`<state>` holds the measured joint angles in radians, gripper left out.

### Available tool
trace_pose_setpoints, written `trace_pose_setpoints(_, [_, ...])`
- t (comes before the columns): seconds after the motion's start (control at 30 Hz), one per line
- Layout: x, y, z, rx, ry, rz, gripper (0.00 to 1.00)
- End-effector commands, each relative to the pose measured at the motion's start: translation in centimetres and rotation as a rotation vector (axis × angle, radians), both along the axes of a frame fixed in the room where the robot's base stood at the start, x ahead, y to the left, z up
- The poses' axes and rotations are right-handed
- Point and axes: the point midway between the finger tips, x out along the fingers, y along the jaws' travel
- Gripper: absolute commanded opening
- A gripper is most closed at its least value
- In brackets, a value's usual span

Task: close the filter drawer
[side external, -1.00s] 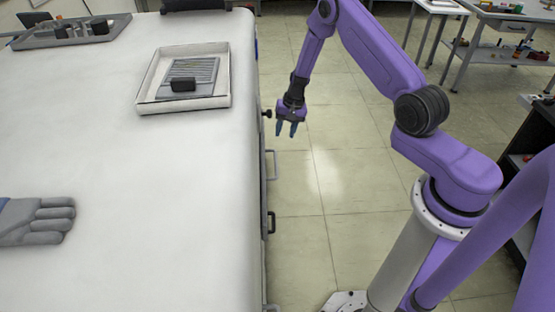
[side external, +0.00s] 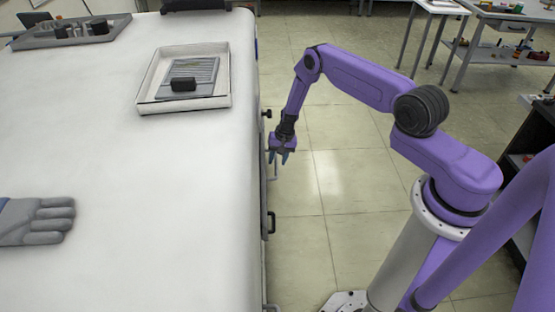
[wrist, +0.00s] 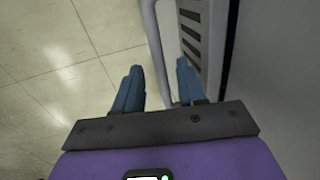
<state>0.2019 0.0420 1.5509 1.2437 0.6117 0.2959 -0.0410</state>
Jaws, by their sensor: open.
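A slotted grey panel (wrist: 192,35) with a pale bar handle (wrist: 156,50) shows in the wrist view; it looks like the filter drawer's front. How far it stands out from the bench cannot be told. My gripper (wrist: 159,66) is open, and the bar runs between its two blue fingers, nearer the right one. Whether a finger touches it is unclear. In the side external view my gripper (side external: 278,158) points down beside the bench's right side, below the top, and partly covers the grey handle (side external: 274,174).
The white bench (side external: 150,200) fills the left. On it are a shallow tray with a slotted grey plate (side external: 205,68), a grey glove (side external: 40,220) and a grey tray (side external: 70,38). A black handle (side external: 271,222) and a dark knob (side external: 268,113) stick out. The floor is clear.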

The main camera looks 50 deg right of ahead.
Motion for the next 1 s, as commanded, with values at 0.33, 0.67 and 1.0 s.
trace_pose_setpoints(0.33, [0.1, 0.1, -0.6, 0.0, 0.0, 0.0, 0.4])
trace_pose_setpoints(0.67, [0.1, 0.1, -0.6, 0.0, 0.0, 0.0, 0.0])
trace_pose_setpoints(1.0, [1.5, 1.5, -0.6, 0.001, -0.001, 0.001, 0.0])
